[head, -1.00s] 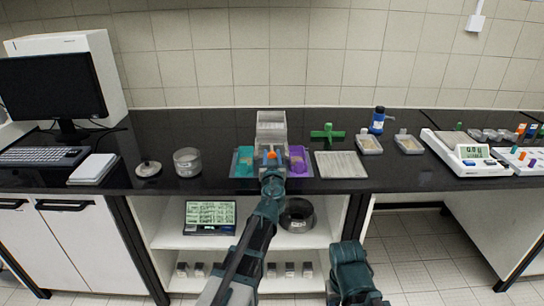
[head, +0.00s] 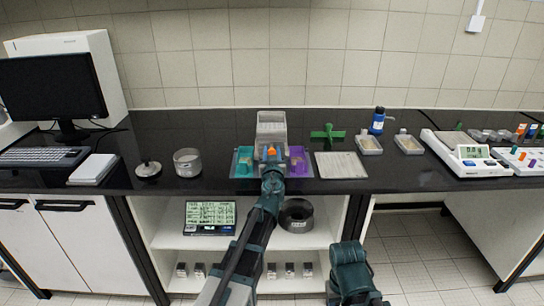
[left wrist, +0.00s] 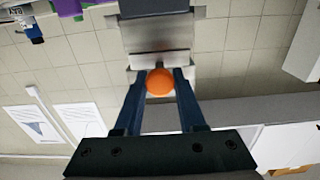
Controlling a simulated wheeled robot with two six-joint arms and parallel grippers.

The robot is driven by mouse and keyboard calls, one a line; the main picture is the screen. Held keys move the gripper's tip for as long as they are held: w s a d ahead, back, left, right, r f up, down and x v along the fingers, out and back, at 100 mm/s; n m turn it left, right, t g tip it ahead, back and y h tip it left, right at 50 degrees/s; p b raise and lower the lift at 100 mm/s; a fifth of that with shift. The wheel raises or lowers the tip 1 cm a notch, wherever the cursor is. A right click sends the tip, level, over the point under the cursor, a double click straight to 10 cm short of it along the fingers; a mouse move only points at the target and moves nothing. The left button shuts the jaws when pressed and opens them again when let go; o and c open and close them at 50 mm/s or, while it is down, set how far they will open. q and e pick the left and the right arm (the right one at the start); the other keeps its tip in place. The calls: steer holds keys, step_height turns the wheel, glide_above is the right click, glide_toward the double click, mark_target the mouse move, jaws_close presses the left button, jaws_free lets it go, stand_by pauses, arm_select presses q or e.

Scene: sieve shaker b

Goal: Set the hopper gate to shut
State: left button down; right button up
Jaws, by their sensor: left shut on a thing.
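The gate plate is partly hidden behind the knob and gripper. The right gripper is not in view.
A pale tray (head: 341,165) and a green cross-shaped piece (head: 327,134) lie to the right. A lit display (head: 210,217) and a dark sieve pan (head: 297,215) sit on the shelf below.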

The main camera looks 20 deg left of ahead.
arm_select(q)
steer(key=shift+w, duration=0.15)
steer(key=c, duration=0.5)
jaws_free()
steer(key=shift+w, duration=0.1)
steer(key=v, duration=1.4)
steer(key=shift+a, duration=0.1)
